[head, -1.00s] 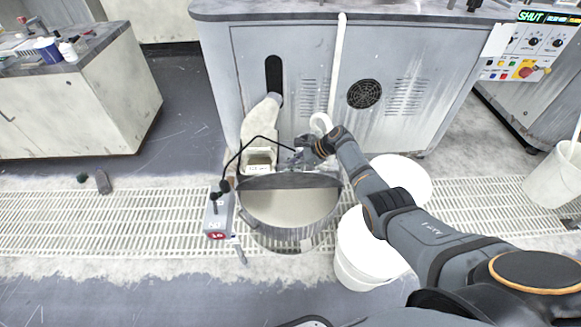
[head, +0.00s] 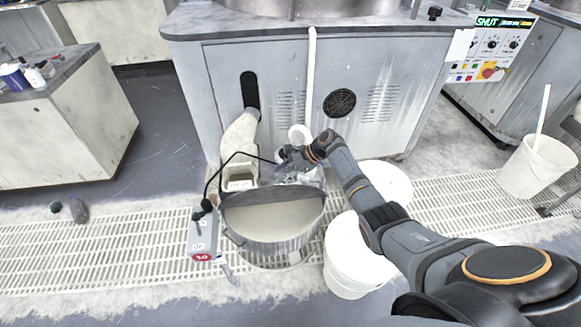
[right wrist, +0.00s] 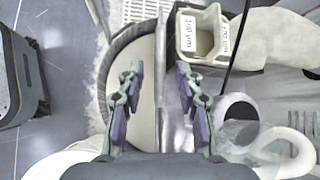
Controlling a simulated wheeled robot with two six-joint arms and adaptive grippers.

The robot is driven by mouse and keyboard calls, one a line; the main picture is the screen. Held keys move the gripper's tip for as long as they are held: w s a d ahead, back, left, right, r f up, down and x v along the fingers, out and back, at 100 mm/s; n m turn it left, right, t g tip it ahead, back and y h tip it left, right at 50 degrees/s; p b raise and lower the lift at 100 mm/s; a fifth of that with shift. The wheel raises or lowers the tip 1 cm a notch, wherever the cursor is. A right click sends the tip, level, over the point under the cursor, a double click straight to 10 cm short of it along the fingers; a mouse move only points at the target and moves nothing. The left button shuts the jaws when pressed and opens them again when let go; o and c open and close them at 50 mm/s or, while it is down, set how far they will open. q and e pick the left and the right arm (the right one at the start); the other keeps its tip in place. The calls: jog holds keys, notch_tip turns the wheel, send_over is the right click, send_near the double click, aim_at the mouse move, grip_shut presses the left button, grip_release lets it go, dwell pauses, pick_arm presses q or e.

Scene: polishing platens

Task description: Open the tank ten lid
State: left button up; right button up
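The round metal tank (head: 232,238) stands on the grating, with pale liquid showing in its front part. Its lid (head: 275,194) is a dark plate across the tank's back part and looks raised, roughly upright. In the right wrist view the lid (right wrist: 162,45) shows nearly edge-on, with the liquid to its left. My right gripper (head: 290,163) is at the back of the tank, by the lid's top edge. In the right wrist view its fingers (right wrist: 160,72) are apart on either side of the lid's edge; contact cannot be told. My left gripper is out of view.
A grey control box (head: 203,238) with a red number label, hard to read, stands left of the tank. A small beige container (head: 240,180) and a pipe (head: 240,137) are behind it. White buckets (head: 352,262) stand close on the right. A large grey cabinet (head: 290,75) closes off the back.

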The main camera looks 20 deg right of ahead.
jog(key=v, duration=0.7)
jog(key=shift+s+d+r, duration=0.15)
jog(key=shift+d+r, duration=0.05)
jog(key=shift+r, duration=0.05)
